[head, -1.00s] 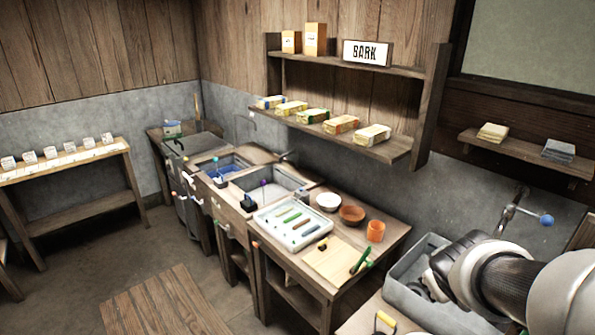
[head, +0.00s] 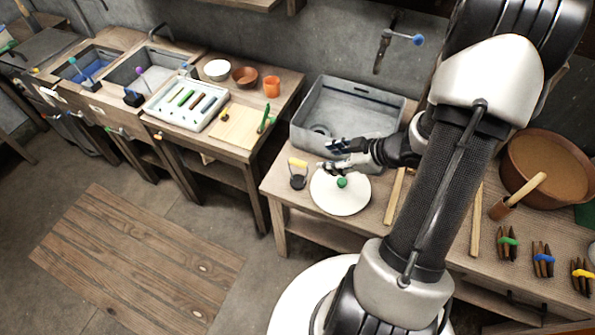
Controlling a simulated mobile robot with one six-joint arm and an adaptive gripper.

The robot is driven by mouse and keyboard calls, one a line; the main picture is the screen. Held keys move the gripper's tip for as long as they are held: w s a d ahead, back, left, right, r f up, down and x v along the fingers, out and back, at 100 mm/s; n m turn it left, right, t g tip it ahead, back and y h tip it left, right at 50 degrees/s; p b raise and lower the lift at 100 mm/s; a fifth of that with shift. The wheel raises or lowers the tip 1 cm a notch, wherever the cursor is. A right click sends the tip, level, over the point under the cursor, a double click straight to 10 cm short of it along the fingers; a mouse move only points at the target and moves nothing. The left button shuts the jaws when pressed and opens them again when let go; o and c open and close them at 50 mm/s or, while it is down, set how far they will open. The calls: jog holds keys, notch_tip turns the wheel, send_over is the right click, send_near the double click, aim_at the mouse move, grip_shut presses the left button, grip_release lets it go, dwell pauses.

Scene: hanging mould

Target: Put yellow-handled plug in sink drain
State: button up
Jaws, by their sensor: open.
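The yellow-handled plug (head: 298,173) stands upright on the front left corner of the wooden bench, its dark body below a yellow grip. The grey sink (head: 372,92) is set just behind it. A dark ring, apparently the drain (head: 321,131), shows on the sink floor near the front left. My gripper (head: 328,157) is open and empty. In the picture it lies just right of the plug and in front of the sink, over the far side of a white round lid; its exact height is unclear. My arm and gripper hide the sink's front right part.
The white round lid (head: 339,198) with a green knob lies right of the plug. A tap with a blue knob (head: 418,39) is above the sink. A brown bowl (head: 541,168), sticks and bundled brown rods are on the right. A table with a tray (head: 187,103) stands left.

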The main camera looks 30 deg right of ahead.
aim_at(300, 162)
jog(key=b+x, duration=0.6)
jog(key=x, duration=1)
jog(key=shift+w+a+f, duration=0.1)
jog(key=shift+w, duration=0.05)
grip_shut()
